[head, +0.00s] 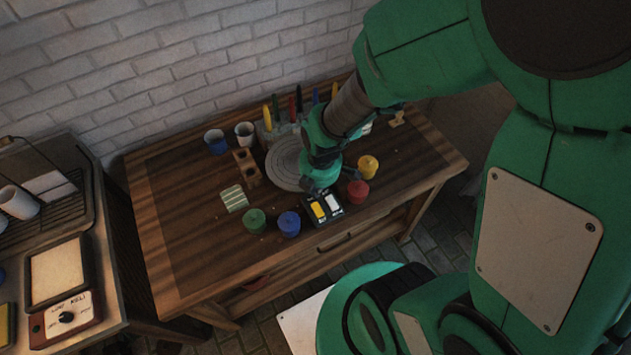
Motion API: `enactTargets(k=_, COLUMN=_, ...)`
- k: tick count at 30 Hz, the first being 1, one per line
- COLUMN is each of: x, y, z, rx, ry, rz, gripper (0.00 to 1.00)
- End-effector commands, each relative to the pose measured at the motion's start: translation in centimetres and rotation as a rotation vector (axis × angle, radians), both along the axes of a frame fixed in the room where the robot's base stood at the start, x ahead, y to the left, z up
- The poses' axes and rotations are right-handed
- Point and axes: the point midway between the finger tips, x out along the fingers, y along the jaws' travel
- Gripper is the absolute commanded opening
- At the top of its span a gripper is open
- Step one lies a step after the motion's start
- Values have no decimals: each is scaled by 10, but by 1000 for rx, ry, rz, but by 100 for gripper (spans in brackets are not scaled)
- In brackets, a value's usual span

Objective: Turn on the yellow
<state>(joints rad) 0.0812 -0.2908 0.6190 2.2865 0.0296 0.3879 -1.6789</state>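A small dark switch box (338,215) lies near the front edge of the wooden table. It carries a yellow rocker switch (319,210) on the left and a white rocker switch (332,202) on the right. My gripper (318,190) points down just above and behind the box, close to the yellow switch. The fingers are small and dark here, and I cannot tell whether they are open or whether they touch the switch. The on or off state of the yellow switch cannot be read.
A round grey turntable (283,172) sits behind my gripper. Green (254,221), blue (289,223), red (357,191) and yellow (368,166) paint pots stand around the box. Two cups and upright brushes stand farther back. The table's left side (185,225) is clear.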

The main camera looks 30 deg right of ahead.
Motion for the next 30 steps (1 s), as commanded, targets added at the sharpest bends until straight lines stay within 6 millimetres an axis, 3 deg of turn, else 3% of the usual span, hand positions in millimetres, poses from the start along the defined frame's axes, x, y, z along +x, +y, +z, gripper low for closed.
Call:
enactTargets(k=6, x=4, y=0, z=-39, rx=0, ry=3, rz=0, gripper=0)
enactTargets(k=12, x=8, y=0, z=-62, rx=0, ry=2, rz=-1, gripper=0)
enactTargets(k=18, x=10, y=0, z=-72, rx=0, ry=0, rz=-1, gripper=0)
enactTargets(k=30, x=10, y=0, z=-73, rx=0, ry=0, rz=0, gripper=0)
